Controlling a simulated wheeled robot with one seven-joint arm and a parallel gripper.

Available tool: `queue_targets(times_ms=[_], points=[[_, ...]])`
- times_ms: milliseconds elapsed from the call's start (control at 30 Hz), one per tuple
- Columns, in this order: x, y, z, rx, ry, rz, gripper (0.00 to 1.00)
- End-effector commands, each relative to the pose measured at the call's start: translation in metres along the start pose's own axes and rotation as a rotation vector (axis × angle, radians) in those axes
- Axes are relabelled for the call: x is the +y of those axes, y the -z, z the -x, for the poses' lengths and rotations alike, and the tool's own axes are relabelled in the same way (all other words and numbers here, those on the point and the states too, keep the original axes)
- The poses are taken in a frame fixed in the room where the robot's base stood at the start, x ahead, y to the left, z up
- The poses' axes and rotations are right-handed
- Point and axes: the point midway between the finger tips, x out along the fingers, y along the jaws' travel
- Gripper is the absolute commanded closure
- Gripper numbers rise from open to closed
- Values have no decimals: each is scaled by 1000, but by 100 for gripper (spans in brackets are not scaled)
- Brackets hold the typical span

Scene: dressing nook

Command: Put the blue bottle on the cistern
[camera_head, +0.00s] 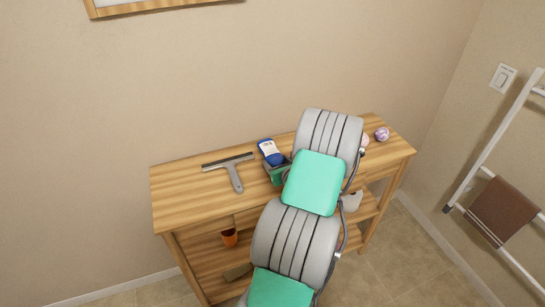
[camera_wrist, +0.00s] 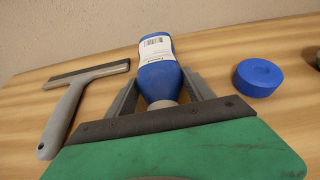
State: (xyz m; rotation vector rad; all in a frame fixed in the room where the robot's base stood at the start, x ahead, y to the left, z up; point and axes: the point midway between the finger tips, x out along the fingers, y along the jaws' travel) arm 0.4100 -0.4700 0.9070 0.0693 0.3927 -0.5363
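The blue bottle (camera_head: 270,152) with a white label is at the back of the wooden table, just beyond my gripper (camera_head: 279,168). In the wrist view the bottle (camera_wrist: 158,62) lies between the two grey fingers of my gripper (camera_wrist: 160,78), with its narrow greyish end towards the palm. The fingers are apart, one on each side of it. I cannot tell whether they press on it, or whether the bottle rests on the table. Its far end overlaps the wall in the wrist view. No cistern shows in either view.
A grey squeegee (camera_head: 232,172) lies left of the bottle on the table (camera_head: 180,190). A blue disc (camera_wrist: 257,77) is to its right. A purple ball (camera_head: 382,134) sits at the right end. An orange cup (camera_head: 230,237) is on the lower shelf. A towel rail (camera_head: 490,150) stands right.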

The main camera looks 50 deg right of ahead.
Motion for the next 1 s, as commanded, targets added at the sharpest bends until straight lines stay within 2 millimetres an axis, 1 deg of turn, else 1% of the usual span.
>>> queue_targets(times_ms=[33,67,700,867,1000], points=[[0,0,0,0,0,0,45],[0,0,0,0,0,0,47],[0,-1,0,-2,1,1,99],[0,-1,0,-2,1,1,100],[-1,-8,2,-4,1,3,100]])
